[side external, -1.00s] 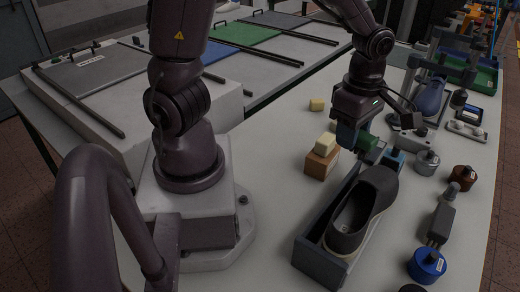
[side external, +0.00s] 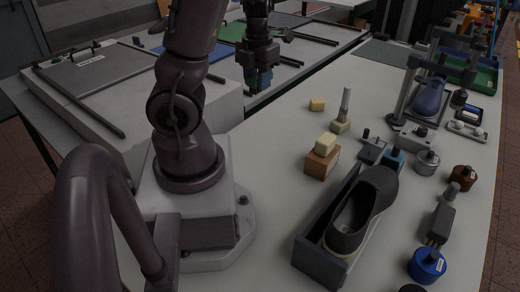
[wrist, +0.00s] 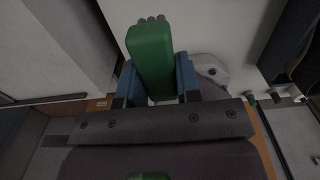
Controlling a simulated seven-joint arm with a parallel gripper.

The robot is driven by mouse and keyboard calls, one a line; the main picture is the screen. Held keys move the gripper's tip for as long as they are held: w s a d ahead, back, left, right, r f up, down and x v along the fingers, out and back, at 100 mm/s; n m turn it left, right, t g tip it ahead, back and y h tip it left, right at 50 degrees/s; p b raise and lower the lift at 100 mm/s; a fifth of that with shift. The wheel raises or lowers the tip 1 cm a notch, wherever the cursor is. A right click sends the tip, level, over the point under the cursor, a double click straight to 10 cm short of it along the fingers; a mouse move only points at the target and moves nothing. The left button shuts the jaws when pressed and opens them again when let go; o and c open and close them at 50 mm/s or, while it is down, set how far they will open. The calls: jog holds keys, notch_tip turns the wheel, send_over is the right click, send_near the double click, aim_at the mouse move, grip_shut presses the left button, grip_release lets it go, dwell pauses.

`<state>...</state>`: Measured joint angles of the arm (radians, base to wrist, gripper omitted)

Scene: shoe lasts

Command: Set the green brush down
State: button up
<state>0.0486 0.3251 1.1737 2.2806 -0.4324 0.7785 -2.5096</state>
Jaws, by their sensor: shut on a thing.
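The green brush (wrist: 150,60) is between the two blue fingers of my gripper (wrist: 155,75) in the wrist view, with grey tufts at its far end. My gripper is shut on it. In the side external view my gripper (side external: 257,80) is raised beside my arm, over the table's left part near its back edge. The brush is too dark and small to make out clearly there. It looks clear of any surface.
A black shoe (side external: 365,212) sits in a dark tray (side external: 318,262). Near it are a brown block with a cream piece (side external: 322,155), a yellow block (side external: 317,104), a grey upright tool (side external: 343,110) and several jars on the right.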

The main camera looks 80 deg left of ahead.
aim_at(258, 151)
notch_tip(258, 151, down, 19)
jog(key=shift+f, duration=0.15)
dwell(0.6)
jog(key=shift+f, duration=0.1)
jog(key=o, duration=0.9)
